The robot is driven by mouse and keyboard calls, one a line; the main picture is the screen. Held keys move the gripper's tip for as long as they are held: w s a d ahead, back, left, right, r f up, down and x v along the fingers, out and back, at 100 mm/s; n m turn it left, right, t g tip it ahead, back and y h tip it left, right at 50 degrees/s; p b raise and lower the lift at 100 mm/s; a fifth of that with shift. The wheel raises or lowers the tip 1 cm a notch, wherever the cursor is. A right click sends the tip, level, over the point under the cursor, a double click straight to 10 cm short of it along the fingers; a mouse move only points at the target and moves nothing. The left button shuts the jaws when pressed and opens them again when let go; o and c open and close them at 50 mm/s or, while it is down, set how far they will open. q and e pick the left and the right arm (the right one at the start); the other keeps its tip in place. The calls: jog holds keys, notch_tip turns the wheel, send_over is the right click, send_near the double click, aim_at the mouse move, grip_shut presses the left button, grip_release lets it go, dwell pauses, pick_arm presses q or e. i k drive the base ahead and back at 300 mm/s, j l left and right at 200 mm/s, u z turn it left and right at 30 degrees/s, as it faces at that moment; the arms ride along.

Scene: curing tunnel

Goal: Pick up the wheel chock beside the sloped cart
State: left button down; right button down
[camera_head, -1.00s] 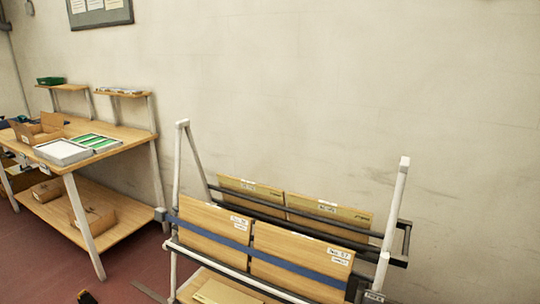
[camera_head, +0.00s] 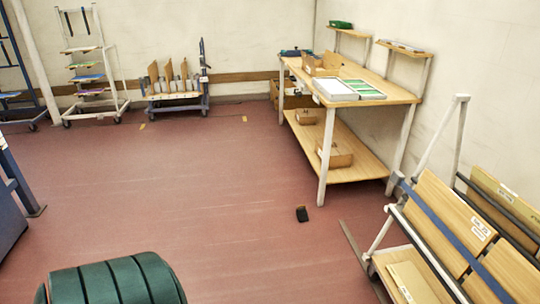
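A small dark block with an orange-yellow edge, which looks like the wheel chock (camera_head: 302,214), lies on the red floor in the head view. It is just left of the sloped cart (camera_head: 459,219), apart from it, and in front of the wooden workbench. The sloped cart has light posts, leaning wooden panels and a blue strap, and is cut off by the right edge. Neither of my grippers shows in the view.
The workbench (camera_head: 400,93) stands behind the chock. A thin metal bar (camera_head: 354,250) lies low beside the cart. A green ribbed object (camera_head: 115,281), unclear what, fills the bottom left. A panel cart (camera_head: 176,97) and shelf rack (camera_head: 90,85) stand far back. The middle floor is clear.

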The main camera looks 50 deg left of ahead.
aim_at(302, 214)
jog(key=u, duration=1.4)
jog(key=i+j+z, duration=0.35)
jog(key=i+j, duration=0.2)
jog(key=i, duration=0.7)
jog(key=i+j+z, duration=0.4)
jog(key=i+j, duration=0.5)
jog(key=i, duration=0.25)
jog(key=i+j+z, duration=0.35)
jog(key=i+j, duration=0.7)
jog(key=j, duration=0.2)
